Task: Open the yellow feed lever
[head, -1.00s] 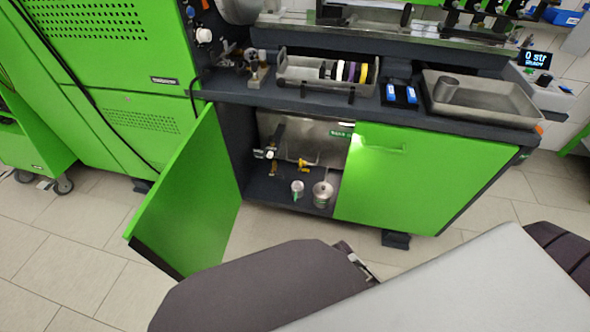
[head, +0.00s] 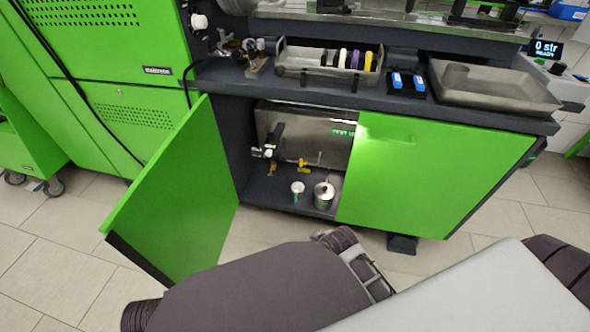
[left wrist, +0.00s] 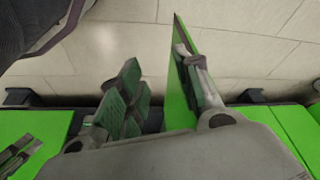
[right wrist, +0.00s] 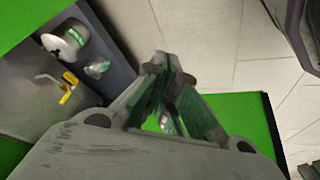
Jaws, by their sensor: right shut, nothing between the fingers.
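A yellow lever (head: 303,165) sits inside the open cabinet, low in front of the steel tank. A second yellow piece (head: 271,168) shows to its left; I cannot tell from the head view which is the feed lever. In the right wrist view, a yellow lever (right wrist: 67,86) is at the left, clear of my gripper. My right gripper (right wrist: 163,62) is shut and empty, to the right of that lever. My left gripper (left wrist: 160,75) is open, its fingers apart, with the green door's edge (left wrist: 177,85) showing between them; contact is unclear. Neither gripper's fingers show clearly in the head view.
The left cabinet door (head: 165,195) stands swung open; the right door (head: 430,175) is shut. A white cup (head: 297,188) and a metal canister (head: 323,194) stand on the cabinet floor (head: 265,192). A steel tank (head: 300,135) is behind. Trays stand on the bench above.

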